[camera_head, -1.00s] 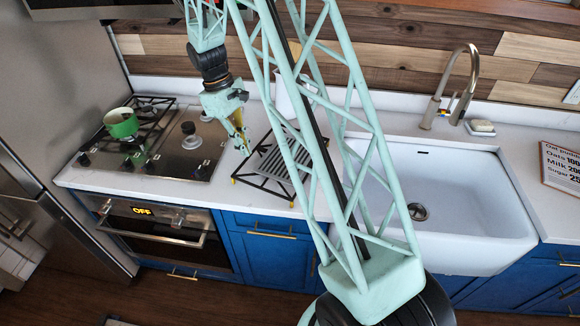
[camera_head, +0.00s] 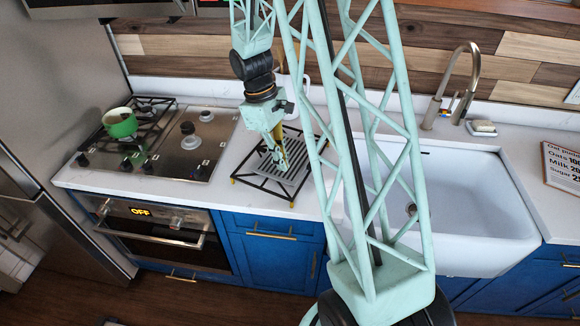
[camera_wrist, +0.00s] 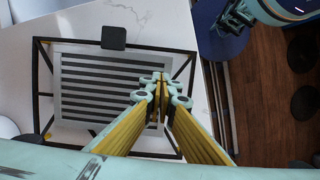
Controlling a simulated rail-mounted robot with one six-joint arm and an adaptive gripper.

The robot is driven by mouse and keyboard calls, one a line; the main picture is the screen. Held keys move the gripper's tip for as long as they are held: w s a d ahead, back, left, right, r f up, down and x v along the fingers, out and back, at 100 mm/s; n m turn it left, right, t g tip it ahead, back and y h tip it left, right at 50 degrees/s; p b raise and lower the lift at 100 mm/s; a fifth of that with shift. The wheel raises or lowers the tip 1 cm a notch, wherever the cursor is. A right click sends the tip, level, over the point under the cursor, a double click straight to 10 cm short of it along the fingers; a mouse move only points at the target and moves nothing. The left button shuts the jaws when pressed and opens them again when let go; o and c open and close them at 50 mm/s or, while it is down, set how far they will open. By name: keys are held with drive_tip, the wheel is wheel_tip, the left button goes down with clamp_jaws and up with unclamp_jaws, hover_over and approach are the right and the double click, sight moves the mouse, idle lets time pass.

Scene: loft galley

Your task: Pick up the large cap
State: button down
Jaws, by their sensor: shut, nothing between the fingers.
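A dark round burner cap (camera_head: 187,127) shows on the right half of the steel cooktop in the head view. It seems to sit at a burner (camera_head: 191,142); a pale burner ring (camera_head: 206,116) shows behind it. I cannot tell for sure which piece is the large cap. My gripper (camera_head: 283,170) points down over the black rack on the counter, right of the cooktop. In the wrist view my gripper (camera_wrist: 160,78) has its yellow-sided fingers together and empty, above the slatted panel's right part. No burner cap is clear in the wrist view.
The black wire rack (camera_head: 262,186) surrounds a grey slatted panel (camera_wrist: 75,112). A dark square piece (camera_wrist: 113,38) shows at the rack's edge. A green pot (camera_head: 121,124) stands on the left grate. The white sink (camera_head: 450,205) is at right. Bare counter lies before the cooktop.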

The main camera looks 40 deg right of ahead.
drive_tip(key=shift+s+d, duration=0.25)
drive_tip(key=shift+s, duration=0.45)
drive_tip(key=shift+s+d, duration=0.25)
drive_tip(key=shift+s, duration=0.4)
drive_tip(key=c, duration=1.7)
unclamp_jaws()
drive_tip(key=shift+w, duration=0.1)
